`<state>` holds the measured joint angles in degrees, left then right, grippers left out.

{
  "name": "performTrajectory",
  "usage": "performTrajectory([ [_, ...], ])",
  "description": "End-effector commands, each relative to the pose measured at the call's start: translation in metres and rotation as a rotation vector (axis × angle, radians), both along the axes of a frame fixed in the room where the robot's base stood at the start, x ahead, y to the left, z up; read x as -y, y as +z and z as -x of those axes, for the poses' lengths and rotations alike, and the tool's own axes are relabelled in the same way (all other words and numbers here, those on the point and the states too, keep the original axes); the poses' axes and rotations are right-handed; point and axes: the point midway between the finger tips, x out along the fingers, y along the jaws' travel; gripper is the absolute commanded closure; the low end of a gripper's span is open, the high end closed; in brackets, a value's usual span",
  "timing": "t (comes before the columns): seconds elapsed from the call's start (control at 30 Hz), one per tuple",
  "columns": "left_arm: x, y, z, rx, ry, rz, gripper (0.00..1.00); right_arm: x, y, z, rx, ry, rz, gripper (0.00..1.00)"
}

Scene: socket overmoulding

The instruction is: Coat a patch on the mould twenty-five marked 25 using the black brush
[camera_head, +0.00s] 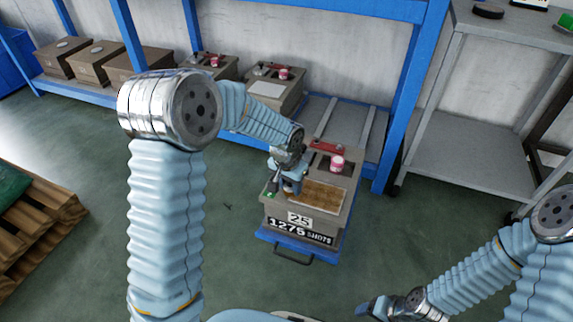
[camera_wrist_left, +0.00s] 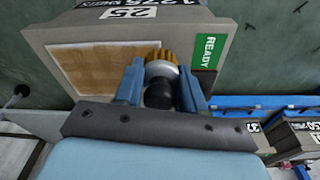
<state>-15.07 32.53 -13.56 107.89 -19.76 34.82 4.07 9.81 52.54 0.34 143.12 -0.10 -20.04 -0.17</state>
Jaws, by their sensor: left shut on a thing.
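The mould marked 25 (camera_head: 345,215) is a grey-brown block on a blue trolley, with "25" and "1275 SHOTS" labels on its front. A tan-brown rectangular patch (camera_head: 318,196) lies on its top; it also shows in the left wrist view (camera_wrist_left: 95,68). My left gripper (camera_head: 289,184) is over the mould's top, left of the patch in the head view. It is shut on the black brush (camera_wrist_left: 158,95), which has a silver collar and golden bristles. The bristles are close to the patch's edge; I cannot tell if they touch. My right gripper (camera_head: 365,309) is low at the right, apparently empty.
A pink-and-white jar (camera_head: 337,163) and a red item (camera_head: 327,147) stand on the mould's far part. Other moulds (camera_head: 275,90) sit on the blue rack behind. A grey shelf (camera_head: 465,150) stands at right and a wooden pallet (camera_head: 45,225) at left.

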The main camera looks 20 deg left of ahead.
Motion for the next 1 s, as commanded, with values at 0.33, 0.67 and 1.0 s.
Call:
performTrajectory([
  [0.33,-0.002,0.040,-0.004,0.005,0.000,0.001,1.00,0.002,0.028,-0.001,0.004,-0.004,0.006,0.33],
  [0.67,-0.003,0.065,-0.006,0.005,0.001,0.001,1.00,0.004,0.046,-0.001,0.007,-0.005,0.010,0.33],
  [1.0,-0.004,0.066,-0.006,0.004,0.001,0.001,1.00,0.004,0.045,-0.001,0.008,-0.006,0.010,0.33],
])
